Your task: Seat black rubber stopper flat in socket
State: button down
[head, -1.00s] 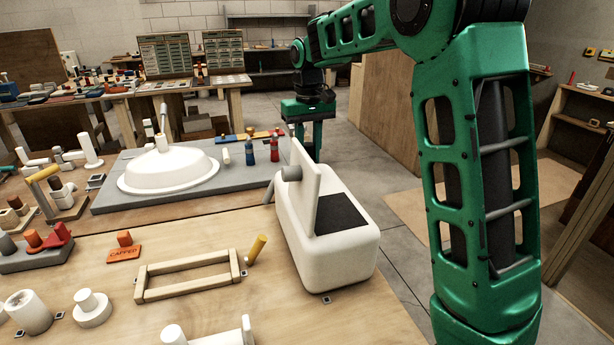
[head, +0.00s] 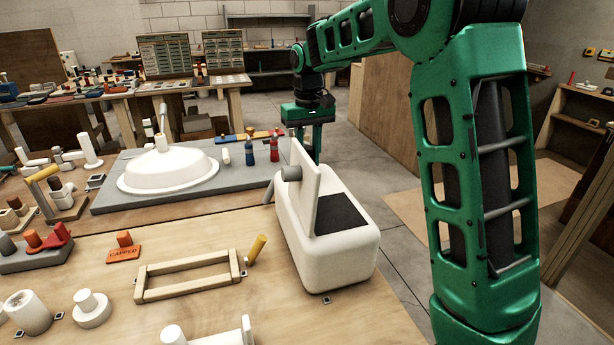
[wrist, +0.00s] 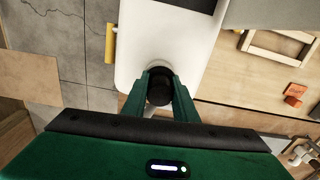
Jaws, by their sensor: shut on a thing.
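A white rounded heater body (head: 335,265) with an upright white panel (head: 307,190) stands at the right edge of the workbench. My gripper (wrist: 160,88) is shut on the black rubber stopper (wrist: 159,92) in the wrist view. The stopper's far end lies against or close to a round grey part on the white body; I cannot tell whether it is inside a socket or flat. In the head view my gripper is behind the panel, and its fingertips and the stopper are hidden.
A grey stub (head: 291,174) sticks out from the panel's left side. A yellow-handled piece (head: 257,248) and a wooden frame (head: 188,274) lie left of the heater. Open floor (head: 390,245) lies to the right of the bench.

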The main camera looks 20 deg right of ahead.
aim_at(308, 148)
jog(key=c, duration=1.4)
grip_release()
jog(key=shift+o, duration=0.2)
notch_tip(308, 148, up, 11)
jog(key=shift+w+d+f, duration=0.1)
jog(key=shift+f, duration=0.1)
